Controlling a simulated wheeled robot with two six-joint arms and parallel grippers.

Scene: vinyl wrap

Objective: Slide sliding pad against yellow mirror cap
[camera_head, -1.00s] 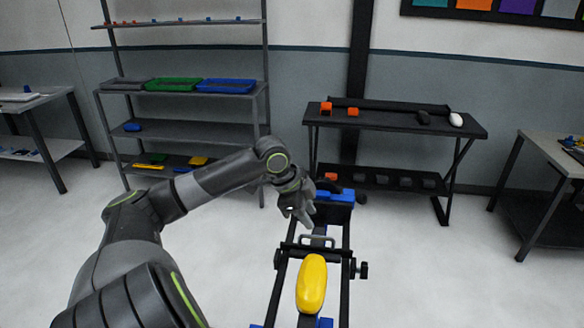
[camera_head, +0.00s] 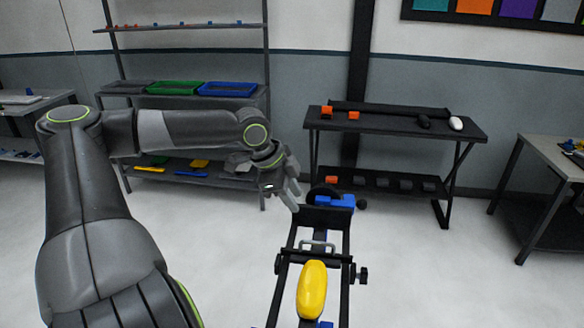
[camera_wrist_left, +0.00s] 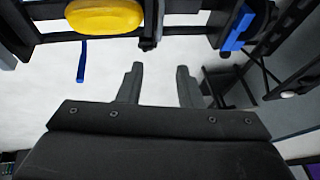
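The yellow mirror cap (camera_head: 312,290) lies on a black stand frame (camera_head: 281,291) in the lower middle of the head view. It also shows at the top of the left wrist view (camera_wrist_left: 105,15). My left gripper (camera_head: 289,194) is beyond the cap, by the frame's far end and a little to its left. In the left wrist view its two fingers (camera_wrist_left: 158,76) are apart with nothing between them, and the cap is clear of them. I cannot pick out the sliding pad with certainty. My right gripper is not in view.
A metal handle (camera_head: 318,245) stands just beyond the cap. A blue block (camera_head: 335,200) sits at the frame's far end. A black table (camera_head: 395,124) with orange blocks and dark and white pieces stands behind, and shelves (camera_head: 190,94) stand at the back left.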

